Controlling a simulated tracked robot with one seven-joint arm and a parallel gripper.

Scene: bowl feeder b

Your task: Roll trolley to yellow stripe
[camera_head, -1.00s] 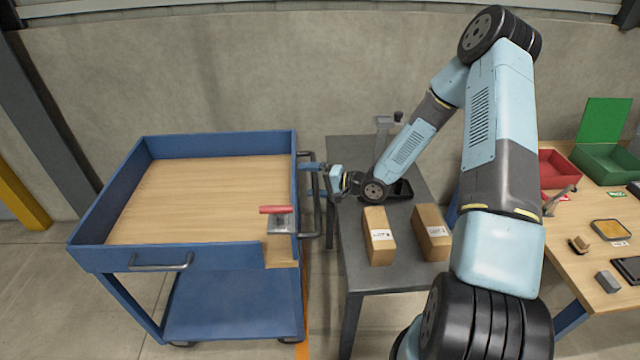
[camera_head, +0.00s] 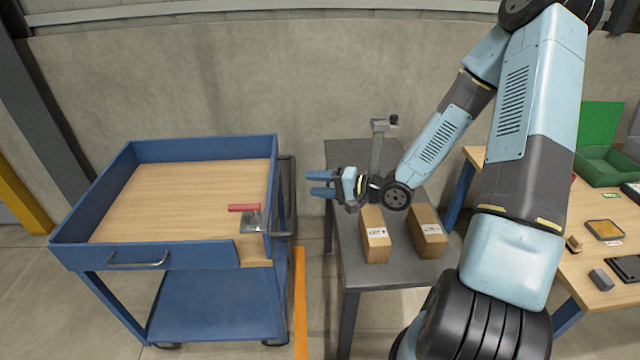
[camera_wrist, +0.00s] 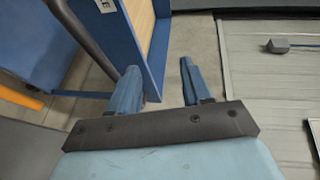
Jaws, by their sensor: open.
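The blue trolley (camera_head: 200,255) stands upright at the left, with a wooden top inside low walls. A grey bar handle (camera_head: 291,200) is on its right side, and another is on its front. The yellow-orange floor stripe (camera_head: 301,305) lies just right of the trolley's lower right edge. My gripper (camera_head: 320,183) is open and empty, right of the side handle with a small gap. In the wrist view, both blue fingers (camera_wrist: 160,85) are spread apart, with the trolley (camera_wrist: 152,50) beyond them at the upper left and the stripe (camera_wrist: 20,98) at the far left.
A red-handled tool (camera_head: 247,215) sits at the trolley top's right front corner. A grey table (camera_head: 370,280) with two cartons (camera_head: 375,235) and a grey stand (camera_head: 379,145) is right of the gripper.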

